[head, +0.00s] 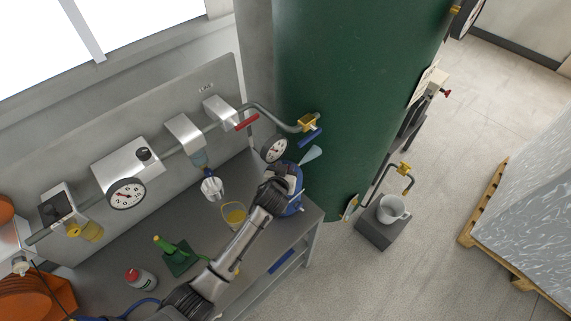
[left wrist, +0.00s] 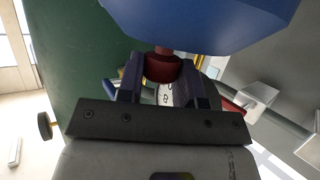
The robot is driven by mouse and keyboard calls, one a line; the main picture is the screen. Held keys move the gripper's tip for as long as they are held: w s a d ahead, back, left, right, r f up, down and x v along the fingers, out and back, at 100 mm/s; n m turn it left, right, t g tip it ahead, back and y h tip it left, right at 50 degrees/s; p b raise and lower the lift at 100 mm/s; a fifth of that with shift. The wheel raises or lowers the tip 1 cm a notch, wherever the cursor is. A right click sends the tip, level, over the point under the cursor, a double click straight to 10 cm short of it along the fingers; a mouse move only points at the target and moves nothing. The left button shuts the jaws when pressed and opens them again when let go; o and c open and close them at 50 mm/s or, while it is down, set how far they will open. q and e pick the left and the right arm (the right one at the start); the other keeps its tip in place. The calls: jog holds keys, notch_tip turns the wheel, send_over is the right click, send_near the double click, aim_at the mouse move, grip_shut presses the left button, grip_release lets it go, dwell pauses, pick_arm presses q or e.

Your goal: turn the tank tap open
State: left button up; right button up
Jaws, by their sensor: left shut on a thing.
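A brass tap (head: 308,122) with a blue lever (head: 311,138) sits where the grey pipe meets the green tank (head: 350,80). My left gripper (head: 288,178) is below and left of that tap, beside the tank and apart from the lever. In the left wrist view the left gripper (left wrist: 162,85) is shut on the dark red neck (left wrist: 163,66) of a blue object (left wrist: 200,22). The blue object also shows in the head view (head: 293,207), partly hidden by my gripper. My right gripper is not in view.
A red lever (head: 246,122) is on the pipe and a round gauge (head: 274,149) hangs near my gripper. The bench (head: 125,225) holds a green stand (head: 178,258) and a red-capped bottle (head: 140,279). A cup (head: 391,208) stands under a brass outlet (head: 403,168) at right.

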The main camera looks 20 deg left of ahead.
pick_arm(q)
jog(key=shift+r+m+h+p, duration=0.1)
jog(key=shift+m+h+p, duration=0.3)
jog(key=shift+p, duration=0.05)
dwell(0.3)
jog(key=o, duration=0.8)
jog(key=shift+o, duration=0.6)
